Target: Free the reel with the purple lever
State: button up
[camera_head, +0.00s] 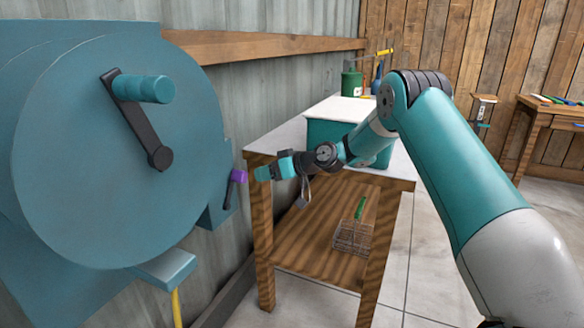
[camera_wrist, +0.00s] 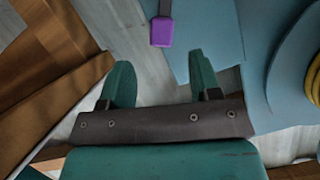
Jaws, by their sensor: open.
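The reel (camera_head: 75,160) is a large teal drum at the left of the head view, with a dark crank and a teal handle. The purple lever (camera_head: 238,176) stands on a teal bracket at the reel's right side, its dark shaft tilted and its purple knob on top. In the wrist view the purple knob (camera_wrist: 162,32) lies ahead of the fingers, at the top middle. My gripper (camera_head: 262,173) is just right of the knob in the head view. In the wrist view its fingers (camera_wrist: 160,80) are apart with nothing between them, and the knob is not touched.
A wooden table (camera_head: 262,215) with a white top stands close behind my gripper, bearing a teal box (camera_head: 325,131). A wire basket (camera_head: 352,237) sits on its lower shelf. A yellow hose (camera_head: 176,308) hangs below the reel.

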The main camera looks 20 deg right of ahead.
jog(key=v, duration=0.8)
jog(key=shift+s, duration=0.15)
jog(key=s+a+r+n+g+h, duration=0.1)
jog(key=s+a+r+g, duration=0.45)
jog(key=s+a, duration=0.85)
jog(key=s+a+r+g+h, duration=0.1)
jog(key=s+g+h, duration=0.1)
jog(key=s, duration=1)
jog(key=s+a+g+h, duration=0.2)
jog(key=s, duration=1.1)
notch_tip(320, 180, up, 16)
jog(key=s+p, duration=0.1)
jog(key=p, duration=1.5)
jog(key=shift+s+d+h, duration=0.25)
jog(key=shift+d+h, duration=0.05)
jog(key=shift+h, duration=0.1)
